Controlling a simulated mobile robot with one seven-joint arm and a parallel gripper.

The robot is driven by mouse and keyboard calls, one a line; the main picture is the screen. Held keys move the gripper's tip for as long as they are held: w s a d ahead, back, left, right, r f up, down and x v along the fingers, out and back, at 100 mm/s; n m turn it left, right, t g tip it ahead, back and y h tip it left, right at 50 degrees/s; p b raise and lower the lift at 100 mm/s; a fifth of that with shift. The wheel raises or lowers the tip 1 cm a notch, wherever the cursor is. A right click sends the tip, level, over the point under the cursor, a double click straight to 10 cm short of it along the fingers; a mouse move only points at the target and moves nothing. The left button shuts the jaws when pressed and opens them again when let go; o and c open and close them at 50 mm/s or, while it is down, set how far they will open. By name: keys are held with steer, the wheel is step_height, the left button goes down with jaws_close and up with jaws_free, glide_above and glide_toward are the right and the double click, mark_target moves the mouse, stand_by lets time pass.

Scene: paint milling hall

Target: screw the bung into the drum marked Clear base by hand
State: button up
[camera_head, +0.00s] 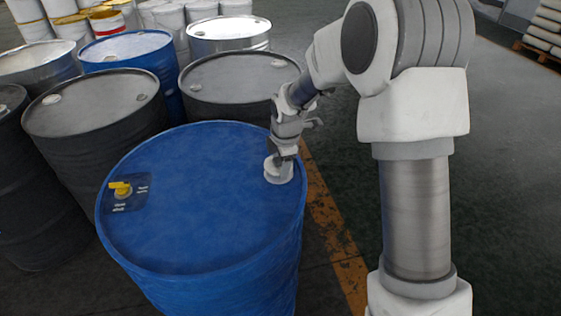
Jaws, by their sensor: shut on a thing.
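A large blue drum (200,200) stands upright in front of me. A small dark label with white lettering too small to read lies on the left of its top, around a yellow fitting (121,189). My gripper (279,160) reaches down over the right edge of the drum top. It is shut on a round pale grey bung (279,171), which sits at the drum top near the rim. Whether the bung's thread is in the hole is hidden beneath it.
Dark drums (95,100) stand close behind and left, with another dark drum (237,78) just behind. A blue drum (127,47), a silver drum (228,32) and several pails fill the back. Floor right of the yellow line (335,225) is open. Stacked sacks (546,25) sit on a pallet far right.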

steer(key=shift+f, duration=0.4)
steer(key=o, duration=1.3)
steer(key=shift+o, duration=0.2)
steer(key=shift+r, duration=0.15)
steer(key=p+v, duration=0.2)
steer(key=v, duration=1.5)
steer(key=shift+r, duration=0.15)
